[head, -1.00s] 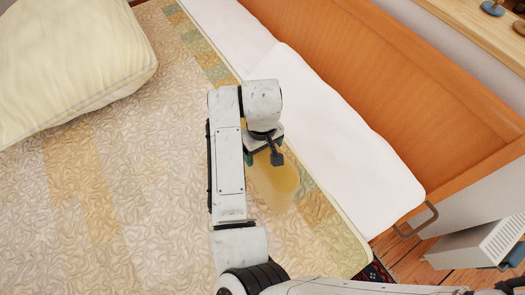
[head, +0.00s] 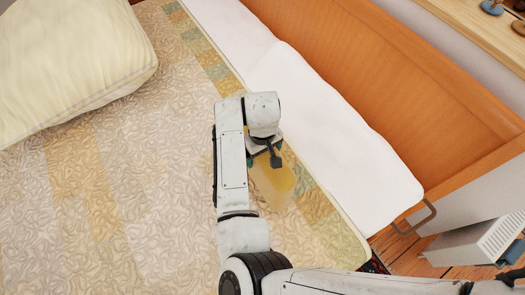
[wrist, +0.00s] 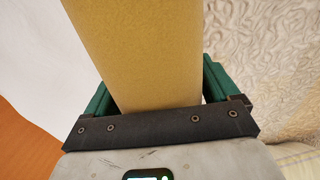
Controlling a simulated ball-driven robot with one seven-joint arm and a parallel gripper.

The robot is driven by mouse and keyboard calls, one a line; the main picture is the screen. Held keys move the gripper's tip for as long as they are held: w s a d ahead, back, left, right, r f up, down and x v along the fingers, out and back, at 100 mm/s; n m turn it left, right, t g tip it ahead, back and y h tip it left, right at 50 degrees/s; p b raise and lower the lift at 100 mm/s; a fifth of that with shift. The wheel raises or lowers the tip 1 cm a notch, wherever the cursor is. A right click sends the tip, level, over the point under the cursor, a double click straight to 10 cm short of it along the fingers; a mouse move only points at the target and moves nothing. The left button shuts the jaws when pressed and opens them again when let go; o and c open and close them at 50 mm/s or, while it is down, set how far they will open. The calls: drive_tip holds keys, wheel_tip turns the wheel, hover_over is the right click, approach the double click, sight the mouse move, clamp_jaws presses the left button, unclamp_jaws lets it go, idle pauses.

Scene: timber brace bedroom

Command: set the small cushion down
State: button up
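The small cushion is plain mustard yellow. In the head view it (head: 273,184) shows below my gripper (head: 262,158), over the quilt near the edge of the white strip. In the wrist view the cushion (wrist: 135,55) stands between the two green fingers, which lie close against its sides, so my gripper is shut on it. The cushion's far end runs out of the wrist view. I cannot tell whether it touches the bed. My wrist hides part of the cushion in the head view.
A patchwork quilt (head: 110,215) covers the bed, with wide free room to the left. A large cream pillow (head: 65,60) lies at the upper left. White bedding (head: 310,115) runs beside an orange wooden panel (head: 400,90). A grey box-like unit (head: 470,245) stands at the lower right.

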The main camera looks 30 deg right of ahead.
drive_tip(key=shift+o, duration=0.9)
drive_tip(key=shift+r, duration=0.1)
wheel_tip(320, 180, up, 12)
drive_tip(key=shift+r+b, duration=0.1)
drive_tip(key=shift+b, duration=0.55)
drive_tip(key=shift+d, duration=0.3)
drive_tip(key=s+d+f+m+t+h, duration=0.1)
drive_tip(key=s+d+h, duration=0.15)
drive_tip(key=d, duration=0.55)
drive_tip(key=s+d+t+h, duration=0.1)
drive_tip(key=s+d+h, duration=0.15)
drive_tip(key=d, duration=0.65)
drive_tip(key=s+a+f+y, duration=0.1)
drive_tip(key=s+a+f, duration=0.2)
drive_tip(key=s, duration=0.3)
drive_tip(key=s+a+f+y, duration=0.2)
drive_tip(key=s+a+f, duration=0.1)
drive_tip(key=s, duration=0.3)
drive_tip(key=s+a+f+g+y, duration=0.1)
drive_tip(key=s+a+f, duration=0.3)
drive_tip(key=s, duration=0.2)
drive_tip(key=shift+y, duration=0.4)
